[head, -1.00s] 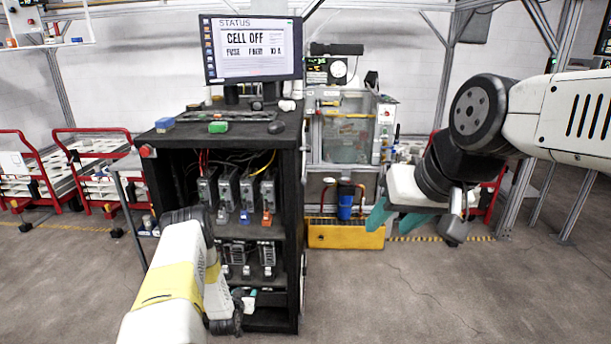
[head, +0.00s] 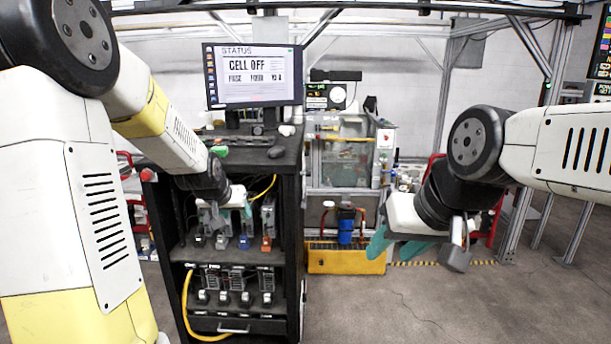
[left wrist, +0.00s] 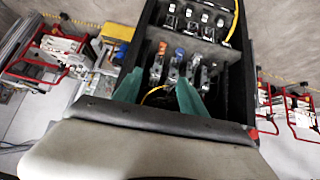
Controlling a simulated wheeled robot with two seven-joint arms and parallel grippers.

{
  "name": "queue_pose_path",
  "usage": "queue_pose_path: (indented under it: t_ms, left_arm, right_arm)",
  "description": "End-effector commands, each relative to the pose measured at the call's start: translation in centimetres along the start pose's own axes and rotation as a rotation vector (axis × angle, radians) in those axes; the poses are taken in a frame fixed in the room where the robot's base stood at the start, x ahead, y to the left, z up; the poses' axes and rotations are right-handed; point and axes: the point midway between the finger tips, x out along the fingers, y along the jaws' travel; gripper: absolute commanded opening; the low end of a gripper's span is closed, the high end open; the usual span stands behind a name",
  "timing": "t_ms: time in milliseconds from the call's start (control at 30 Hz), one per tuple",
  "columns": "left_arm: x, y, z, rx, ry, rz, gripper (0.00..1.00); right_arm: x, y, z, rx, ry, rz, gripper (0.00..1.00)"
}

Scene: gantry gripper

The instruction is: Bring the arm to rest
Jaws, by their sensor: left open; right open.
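My left arm comes in from the left, and its gripper (head: 240,207) is in front of the upper shelf of the black cabinet (head: 296,250). Its teal fingers are open, and I see nothing between them. In the left wrist view the two fingers (left wrist: 158,94) stand apart, with the cabinet's shelf modules beyond them. Whether they touch anything is hard to tell. My right gripper (head: 400,246) is open and empty, out to the right of the cabinet, with its teal fingers pointing down and left.
A monitor (head: 253,76) reading CELL OFF stands on the cabinet. Grey modules with blue and orange parts (head: 267,243) line the upper shelf. A yellow hose (head: 186,300) hangs at the cabinet's left. A yellow base (head: 346,262) stands behind. Floor at the right is clear.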

Motion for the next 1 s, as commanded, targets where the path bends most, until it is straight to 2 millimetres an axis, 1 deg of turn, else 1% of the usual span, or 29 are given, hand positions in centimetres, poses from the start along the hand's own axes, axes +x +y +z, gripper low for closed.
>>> queue_pose_path:
  t_ms: [33, 133, 167, 200, 267, 300, 367, 400, 500, 600, 700, 800, 1000]
  left_arm:
    - [-2.9, 0.7, 0.1, -0.003, -0.003, 0.007, 0.49]
    - [-7.9, 1.9, 1.4, -0.013, -0.035, 0.025, 0.49]
    - [-9.3, 2.3, 2.0, -0.015, -0.045, 0.031, 0.49]
    - [-11.2, 2.8, 2.8, -0.017, -0.058, 0.039, 0.49]
    - [-13.9, 3.5, 4.2, -0.020, -0.077, 0.051, 0.49]
    - [-15.7, 4.0, 5.3, -0.023, -0.090, 0.059, 0.49]
    - [-18.1, 4.6, 7.0, -0.026, -0.109, 0.073, 0.49]
    - [-19.6, 5.0, 8.2, -0.028, -0.123, 0.080, 0.49]
    - [-22.6, 5.8, 11.0, -0.029, -0.152, 0.100, 0.49]
    - [-24.6, 6.3, 13.2, -0.030, -0.174, 0.114, 0.49]
    - [-25.7, 6.6, 14.7, -0.030, -0.190, 0.122, 0.49]
    - [-26.2, 6.7, 15.3, -0.030, -0.199, 0.126, 0.49]
    - [-26.2, 6.7, 15.4, -0.031, -0.200, 0.126, 0.49]
  right_arm:
    - [0.0, 0.0, 0.0, 0.000, 0.000, 0.000, 0.46]
    - [0.0, 0.0, 0.0, 0.000, 0.000, 0.000, 0.46]
    - [0.0, 0.0, 0.0, 0.000, 0.000, 0.000, 0.46]
    - [0.0, 0.0, 0.0, 0.000, 0.000, 0.000, 0.46]
    - [0.0, 0.0, 0.0, 0.000, 0.000, 0.000, 0.46]
    - [0.0, 0.0, 0.0, 0.000, 0.000, 0.000, 0.46]
    - [0.0, 0.0, 0.0, 0.000, 0.000, 0.000, 0.46]
    - [0.0, 0.0, 0.0, 0.000, 0.000, 0.000, 0.46]
    - [0.0, 0.0, 0.0, 0.000, 0.000, 0.000, 0.46]
    - [0.0, 0.0, 0.0, 0.000, 0.000, 0.000, 0.46]
    - [0.0, 0.0, 0.0, 0.000, 0.000, 0.000, 0.46]
    - [0.0, 0.0, 0.0, 0.000, 0.000, 0.000, 0.46]
    - [0.0, 0.0, 0.0, 0.000, 0.000, 0.000, 0.46]
